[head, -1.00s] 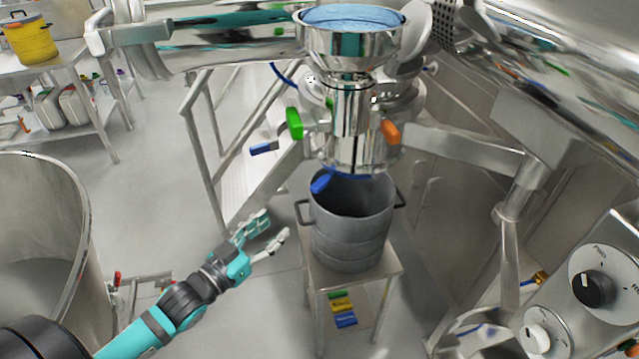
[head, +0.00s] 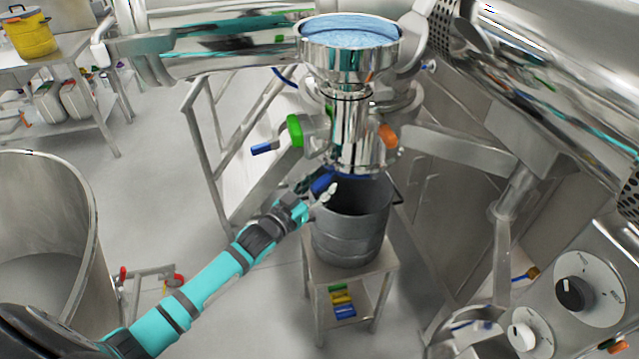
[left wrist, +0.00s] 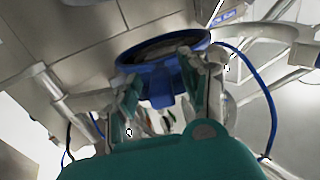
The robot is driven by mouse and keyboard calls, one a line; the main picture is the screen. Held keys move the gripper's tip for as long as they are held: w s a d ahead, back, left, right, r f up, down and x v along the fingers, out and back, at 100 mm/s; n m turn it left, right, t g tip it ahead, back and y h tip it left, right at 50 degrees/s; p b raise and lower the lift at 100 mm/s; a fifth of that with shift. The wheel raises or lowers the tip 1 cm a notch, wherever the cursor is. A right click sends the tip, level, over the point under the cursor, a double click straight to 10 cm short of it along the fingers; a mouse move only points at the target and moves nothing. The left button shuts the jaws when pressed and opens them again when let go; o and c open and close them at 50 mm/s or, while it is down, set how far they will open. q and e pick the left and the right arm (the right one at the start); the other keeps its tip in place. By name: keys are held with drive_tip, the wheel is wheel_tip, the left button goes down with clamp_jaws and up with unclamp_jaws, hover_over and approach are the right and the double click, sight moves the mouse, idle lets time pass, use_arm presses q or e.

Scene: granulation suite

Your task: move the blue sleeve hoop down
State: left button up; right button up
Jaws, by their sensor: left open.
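The blue sleeve hoop (left wrist: 163,47) rings the bottom of the steel outlet in the left wrist view, with a blue tab (left wrist: 160,88) hanging from its near side. In the head view the hoop's blue tab (head: 322,183) shows below the shiny steel column (head: 350,140). My left gripper (head: 318,196) is at the tab, above the rim of a grey pot. In the left wrist view its fingers (left wrist: 163,90) are open, one on each side of the tab; I cannot tell whether they touch it. My right gripper is not in view.
The grey two-handled pot (head: 350,235) stands on a small steel stand (head: 352,280) under the outlet. A green handle (head: 295,131) and an orange handle (head: 388,136) flank the column. A large steel drum (head: 85,240) is at left, a dial panel (head: 572,295) at right.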

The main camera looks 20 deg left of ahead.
use_arm(q)
clamp_jaws()
idle(0.3)
wheel_tip(320, 180, down, 10)
drive_tip(key=b, duration=0.7)
drive_tip(key=shift+f, duration=0.25)
